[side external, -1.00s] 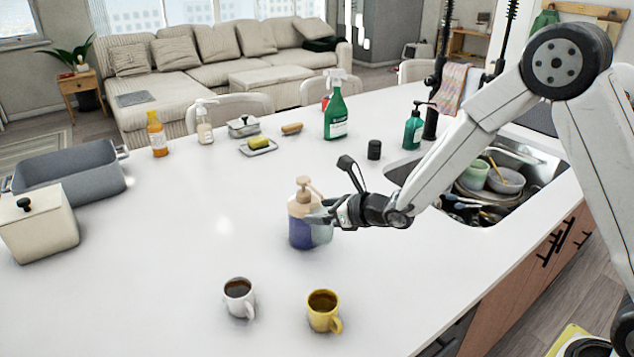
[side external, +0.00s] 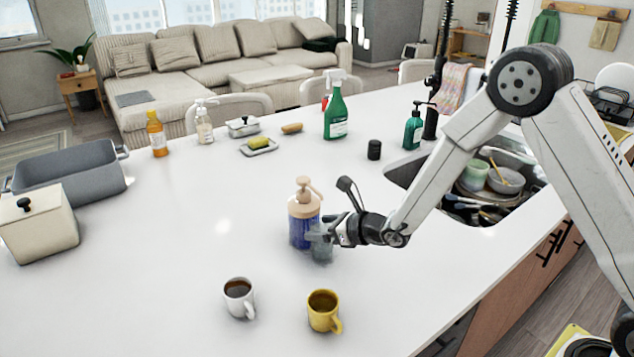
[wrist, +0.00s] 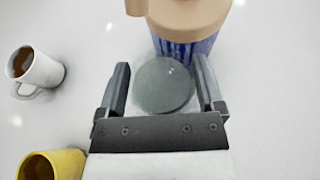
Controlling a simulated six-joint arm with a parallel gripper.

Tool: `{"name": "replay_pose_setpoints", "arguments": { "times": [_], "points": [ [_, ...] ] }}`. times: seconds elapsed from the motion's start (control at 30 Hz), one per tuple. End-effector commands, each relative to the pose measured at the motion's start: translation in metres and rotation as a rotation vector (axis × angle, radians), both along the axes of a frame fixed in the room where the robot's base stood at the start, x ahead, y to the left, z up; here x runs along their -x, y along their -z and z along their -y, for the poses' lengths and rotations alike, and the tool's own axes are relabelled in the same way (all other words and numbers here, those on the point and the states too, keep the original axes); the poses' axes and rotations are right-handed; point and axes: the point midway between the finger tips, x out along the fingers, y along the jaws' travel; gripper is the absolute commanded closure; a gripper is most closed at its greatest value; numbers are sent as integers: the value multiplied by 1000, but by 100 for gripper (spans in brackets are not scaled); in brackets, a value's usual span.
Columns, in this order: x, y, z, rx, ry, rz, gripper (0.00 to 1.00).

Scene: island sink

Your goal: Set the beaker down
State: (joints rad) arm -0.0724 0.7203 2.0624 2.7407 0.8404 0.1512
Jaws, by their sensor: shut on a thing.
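The beaker (side external: 321,248) is clear, greyish glass and stands upright at or just above the white counter; I cannot tell whether its base touches. In the wrist view the beaker (wrist: 163,86) shows from above as a round shape between the two fingers. My gripper (side external: 326,232) is shut on it, with one finger on each side; it also shows in the wrist view (wrist: 160,82). The beaker is right beside a blue pump bottle with a beige top (side external: 303,212); I cannot tell whether they touch.
A white mug (side external: 239,298) and a yellow mug (side external: 324,312) stand near the front. A green spray bottle (side external: 335,112), a sponge dish (side external: 258,147) and a black cylinder (side external: 374,150) are farther back. The sink (side external: 487,205) holds dishes at right. The counter left of the pump bottle is clear.

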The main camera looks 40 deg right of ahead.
Motion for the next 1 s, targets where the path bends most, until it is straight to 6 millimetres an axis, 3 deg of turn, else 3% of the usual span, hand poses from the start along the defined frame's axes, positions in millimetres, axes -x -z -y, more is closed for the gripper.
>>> {"name": "replay_pose_setpoints", "arguments": {
  "times": [0.67,0.7,0.73,1.0],
  "points": [
    [0,7,0,-1,0,2,75],
    [0,8,0,0,0,1,11],
    [0,7,0,0,0,1,1],
    [0,7,0,0,0,1,0]
  ]
}}
